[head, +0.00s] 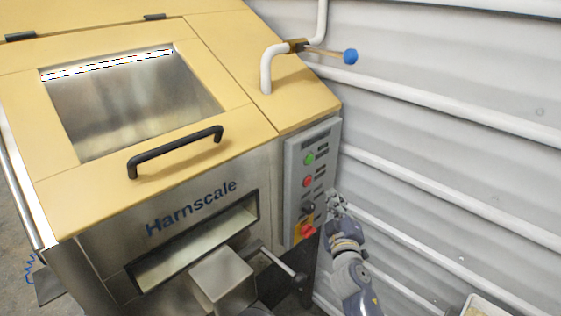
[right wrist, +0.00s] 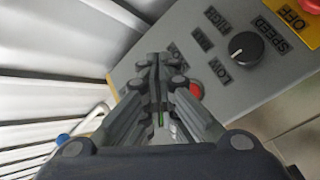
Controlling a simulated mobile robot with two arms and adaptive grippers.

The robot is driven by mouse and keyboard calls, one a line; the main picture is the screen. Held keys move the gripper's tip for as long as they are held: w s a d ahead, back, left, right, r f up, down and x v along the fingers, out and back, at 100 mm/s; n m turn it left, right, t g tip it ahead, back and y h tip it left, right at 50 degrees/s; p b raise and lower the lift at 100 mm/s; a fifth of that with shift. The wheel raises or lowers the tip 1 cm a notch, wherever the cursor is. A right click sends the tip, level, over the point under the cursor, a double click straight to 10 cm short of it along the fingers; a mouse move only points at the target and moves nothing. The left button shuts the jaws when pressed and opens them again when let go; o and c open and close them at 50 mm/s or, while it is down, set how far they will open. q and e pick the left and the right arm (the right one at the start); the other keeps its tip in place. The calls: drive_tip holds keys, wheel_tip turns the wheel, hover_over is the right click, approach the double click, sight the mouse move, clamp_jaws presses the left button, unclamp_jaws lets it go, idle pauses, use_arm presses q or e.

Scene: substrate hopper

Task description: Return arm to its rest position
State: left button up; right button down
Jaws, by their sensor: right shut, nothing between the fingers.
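My right gripper (head: 336,203) is beside the right edge of the grey control panel (head: 296,190) on the hopper's front. In the right wrist view its fingers (right wrist: 160,62) are shut and empty, in front of the panel. They partly cover the red button (right wrist: 196,90), and a green sliver shows between them. The black speed knob (right wrist: 246,48) lies to the right of the fingers, clear of them. I cannot tell whether the fingertips touch the panel. My left gripper is not in view.
The hopper has a closed yellow windowed lid with a black handle (head: 176,151). A lever (head: 275,263) sticks out below the panel, close to my right arm. White wall pipes (head: 440,186) run close on the right. A blue-tipped valve handle (head: 350,56) is above.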

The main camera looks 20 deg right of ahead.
drive_tip(key=s+a+f+m+g+y, duration=0.1)
drive_tip(key=s+a+f+m+g, duration=0.2)
drive_tip(key=s+f, duration=0.35)
drive_tip(key=s+a+f+m+g+y, duration=0.1)
drive_tip(key=s+a+f+g, duration=0.1)
drive_tip(key=s+f+g, duration=0.45)
drive_tip(key=s+a+f+g+y, duration=0.2)
drive_tip(key=s+a+y, duration=0.1)
drive_tip(key=s+a, duration=0.55)
drive_tip(key=s+a+f+g+y, duration=0.25)
drive_tip(key=s+a, duration=0.25)
drive_tip(key=s, duration=0.6)
wheel_tip(320, 180, down, 25)
drive_tip(key=n+g, duration=0.1)
drive_tip(key=s+d+f, duration=0.1)
drive_tip(key=s+f, duration=0.7)
drive_tip(key=s, duration=0.1)
drive_tip(key=s+d+f+g, duration=0.1)
drive_tip(key=s+d+f, duration=0.1)
drive_tip(key=s+f, duration=0.6)
drive_tip(key=shift+s+d+f, duration=0.3)
drive_tip(key=shift+s+f, duration=0.05)
drive_tip(key=shift+s, duration=0.15)
